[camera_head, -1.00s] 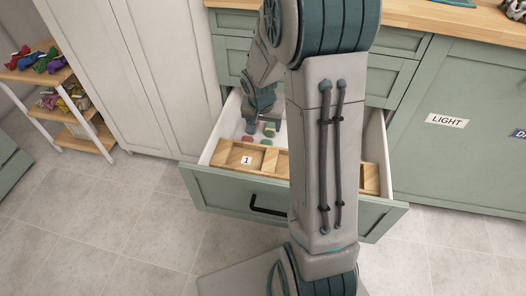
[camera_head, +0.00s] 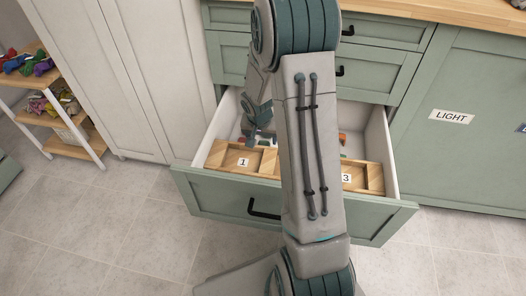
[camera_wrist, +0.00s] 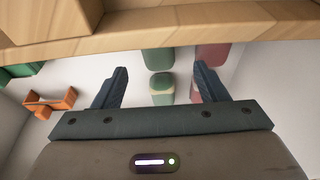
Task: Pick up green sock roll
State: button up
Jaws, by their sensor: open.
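A green sock roll (camera_wrist: 162,84) lies on the pale drawer floor in the wrist view, between the two dark fingers of my gripper (camera_wrist: 160,69). A second green roll (camera_wrist: 157,61) lies just beyond it, by the wooden divider. My gripper is open, with a visible gap on each side of the nearer roll; I cannot tell its height above the roll. In the head view my gripper (camera_head: 252,136) reaches down into the open drawer (camera_head: 235,188), behind the box marked 1. My arm hides much of the drawer there.
Red rolls (camera_wrist: 212,54) lie close to the right finger. An orange object (camera_wrist: 50,103) and another green item (camera_wrist: 20,72) lie left. A wooden divider (camera_wrist: 160,25) crosses the far side. The drawer walls and numbered wooden boxes (camera_head: 240,158) bound the space.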

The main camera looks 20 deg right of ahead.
aim_at(263, 143)
jog(key=x, duration=0.1)
jog(key=b+x, duration=0.1)
jog(key=x, duration=0.2)
jog(key=shift+s+f+b, duration=0.25)
jog(key=shift+b, duration=0.15)
jog(key=shift+r, duration=0.1)
jog(key=c, duration=1.1)
jog(key=shift+o, duration=0.2)
jog(key=shift+r, duration=0.15)
